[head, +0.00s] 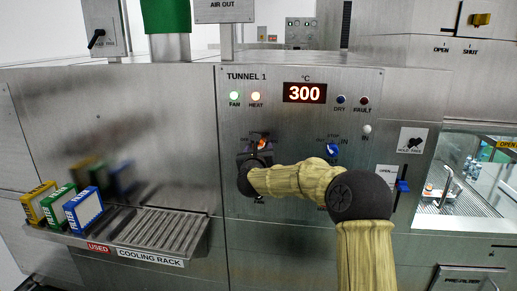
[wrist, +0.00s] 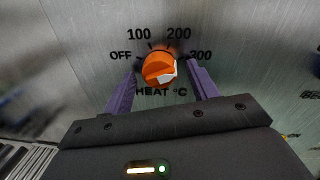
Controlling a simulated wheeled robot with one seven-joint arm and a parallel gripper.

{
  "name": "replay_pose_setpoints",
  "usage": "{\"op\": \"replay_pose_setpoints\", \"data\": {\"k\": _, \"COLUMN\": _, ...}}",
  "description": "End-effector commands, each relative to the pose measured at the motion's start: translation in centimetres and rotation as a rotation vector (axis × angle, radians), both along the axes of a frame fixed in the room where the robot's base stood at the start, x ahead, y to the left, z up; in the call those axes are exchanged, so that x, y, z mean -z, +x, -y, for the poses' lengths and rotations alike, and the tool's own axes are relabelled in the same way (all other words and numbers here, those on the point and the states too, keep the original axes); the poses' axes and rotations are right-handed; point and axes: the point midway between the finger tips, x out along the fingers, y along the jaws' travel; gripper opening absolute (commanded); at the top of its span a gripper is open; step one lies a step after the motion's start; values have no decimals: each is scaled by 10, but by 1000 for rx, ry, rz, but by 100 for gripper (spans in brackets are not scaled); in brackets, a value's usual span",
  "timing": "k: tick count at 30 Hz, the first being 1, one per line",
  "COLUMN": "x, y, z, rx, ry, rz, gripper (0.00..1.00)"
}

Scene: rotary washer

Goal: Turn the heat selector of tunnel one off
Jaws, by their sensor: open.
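The heat selector (wrist: 158,66) of tunnel one is an orange knob with a white patch on its lower right side. Its scale reads OFF, 100, 200 and 300; I cannot tell exactly which mark it points to. My gripper (wrist: 164,68) is open, with one purple finger on each side of the knob and visible gaps between. In the head view my gripper (head: 256,150) is at the panel in front of the knob, which shows as a bit of orange (head: 263,143). The display (head: 304,92) reads 300, and the heat lamp (head: 256,97) is lit.
A blue knob (head: 332,150) sits to the right on the same panel, close to my arm. The cooling rack (head: 150,232) juts out at lower left, with several coloured boxes (head: 84,209) at its left end. A blue lever (head: 403,186) is further right.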

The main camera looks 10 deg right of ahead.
Motion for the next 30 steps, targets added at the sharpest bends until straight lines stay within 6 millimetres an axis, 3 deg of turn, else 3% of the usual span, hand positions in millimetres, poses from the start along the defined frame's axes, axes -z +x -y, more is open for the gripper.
{"op": "replay_pose_setpoints", "data": {"k": 5, "x": 0, "y": 0, "z": 0, "rx": 0, "ry": 0, "rz": 0, "gripper": 59}}
{"op": "replay_pose_setpoints", "data": {"k": 12, "x": 0, "y": 0, "z": 0, "rx": 0, "ry": 0, "rz": 0, "gripper": 14}}
{"op": "replay_pose_setpoints", "data": {"k": 30, "x": 0, "y": -1, "z": -1, "rx": -2, "ry": -131, "rz": -37, "gripper": 14}}
